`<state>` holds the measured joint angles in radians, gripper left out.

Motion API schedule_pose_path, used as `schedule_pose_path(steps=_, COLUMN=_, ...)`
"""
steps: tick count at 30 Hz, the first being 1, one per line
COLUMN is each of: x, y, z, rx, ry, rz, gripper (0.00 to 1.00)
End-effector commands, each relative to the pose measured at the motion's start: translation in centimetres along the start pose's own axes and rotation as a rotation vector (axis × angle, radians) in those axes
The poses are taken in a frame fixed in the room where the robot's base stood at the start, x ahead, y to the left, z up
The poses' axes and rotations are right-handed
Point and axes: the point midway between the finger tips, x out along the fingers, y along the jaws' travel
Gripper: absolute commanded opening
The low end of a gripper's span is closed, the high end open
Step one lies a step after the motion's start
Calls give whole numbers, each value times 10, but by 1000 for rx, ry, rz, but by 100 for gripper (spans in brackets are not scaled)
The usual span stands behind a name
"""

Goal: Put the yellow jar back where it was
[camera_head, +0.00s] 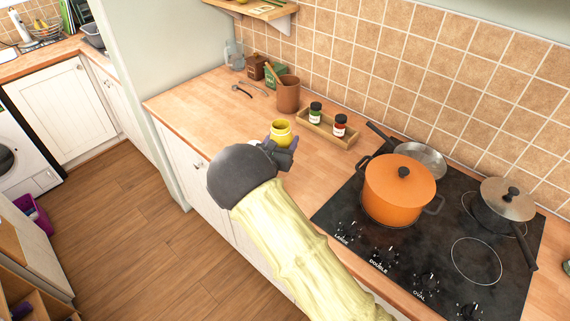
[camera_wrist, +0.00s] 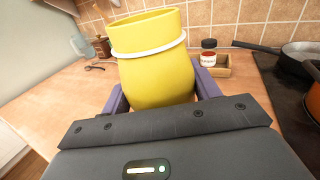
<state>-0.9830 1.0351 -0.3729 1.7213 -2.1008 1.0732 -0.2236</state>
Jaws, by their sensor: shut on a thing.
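The yellow jar (camera_head: 281,131) is between the fingers of my gripper (camera_head: 283,146), over the wooden counter left of the stove. In the wrist view the jar (camera_wrist: 155,70) looks large, open at the top, slightly tilted, with a white band near its rim. The purple fingers of my gripper (camera_wrist: 160,97) are shut on it from both sides. The jar's lower part is hidden behind the gripper body, so I cannot tell whether it touches the counter. A wooden spice tray (camera_head: 327,127) behind it holds a green-lidded jar (camera_head: 315,112) and a red-lidded jar (camera_head: 339,125).
An orange pot (camera_head: 400,188), a pan (camera_head: 420,158) and a grey saucepan (camera_head: 503,205) stand on the black stove (camera_head: 450,245) at right. A brown utensil holder (camera_head: 288,96) stands behind the jar. The counter (camera_head: 205,120) to the left is mostly clear.

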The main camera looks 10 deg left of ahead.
Motion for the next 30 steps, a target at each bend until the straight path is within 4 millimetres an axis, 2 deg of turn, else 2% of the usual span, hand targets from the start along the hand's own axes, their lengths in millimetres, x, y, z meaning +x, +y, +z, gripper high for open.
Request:
schedule_pose_path(steps=14, x=1, y=-1, z=-2, rx=-1, ry=0, rz=-2, gripper=34)
schedule_pose_path(steps=17, x=2, y=-2, z=-11, rx=-2, ry=1, rz=-4, gripper=34)
schedule_pose_path(steps=24, x=-1, y=4, z=-49, rx=-3, ry=1, rz=3, gripper=34)
schedule_pose_path(steps=30, x=-3, y=8, z=-58, rx=1, ry=-2, rz=8, gripper=34)
